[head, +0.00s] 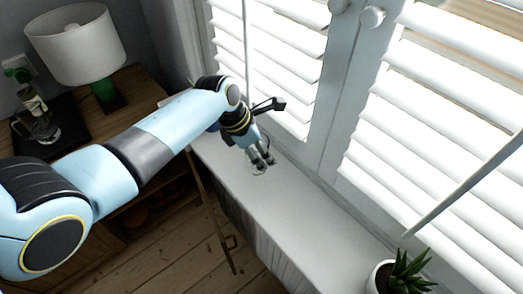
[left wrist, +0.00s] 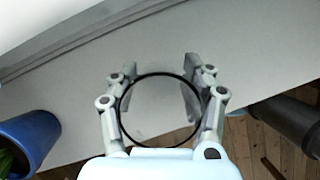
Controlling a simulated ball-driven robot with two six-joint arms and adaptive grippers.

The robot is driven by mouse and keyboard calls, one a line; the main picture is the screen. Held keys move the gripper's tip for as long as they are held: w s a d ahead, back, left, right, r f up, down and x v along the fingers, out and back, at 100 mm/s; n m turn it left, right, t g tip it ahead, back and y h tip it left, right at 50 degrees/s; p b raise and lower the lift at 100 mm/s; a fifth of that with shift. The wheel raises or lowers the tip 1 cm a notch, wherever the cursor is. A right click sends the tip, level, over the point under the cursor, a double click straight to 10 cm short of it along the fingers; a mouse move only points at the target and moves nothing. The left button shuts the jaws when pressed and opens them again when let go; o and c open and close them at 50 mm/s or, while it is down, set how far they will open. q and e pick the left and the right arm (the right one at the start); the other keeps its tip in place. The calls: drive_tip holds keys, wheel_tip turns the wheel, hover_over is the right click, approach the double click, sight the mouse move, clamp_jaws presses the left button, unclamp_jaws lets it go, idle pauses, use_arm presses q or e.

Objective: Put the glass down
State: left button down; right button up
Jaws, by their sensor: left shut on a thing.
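My left gripper (head: 263,158) is over the white window sill (head: 290,205), fingers pointing down. In the left wrist view the fingers of this gripper (left wrist: 159,72) are closed around opposite sides of a clear glass (left wrist: 160,112). Its round dark rim shows as a ring between them. In the head view only a faint bit of the glass (head: 258,172) shows below the fingertips, against the sill. I cannot tell whether its base touches the sill. My right gripper is not in view.
A potted succulent (head: 405,272) stands at the near right end of the sill. Window shutters (head: 430,110) rise along its back. A lamp (head: 76,45) and a glass jug (head: 38,124) are on the wooden cabinet at left. A blue pot (left wrist: 28,140) shows in the wrist view. The middle sill is clear.

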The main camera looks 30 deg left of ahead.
use_arm(q)
drive_tip(key=c, duration=0.5)
unclamp_jaws()
drive_tip(key=shift+f, duration=0.1)
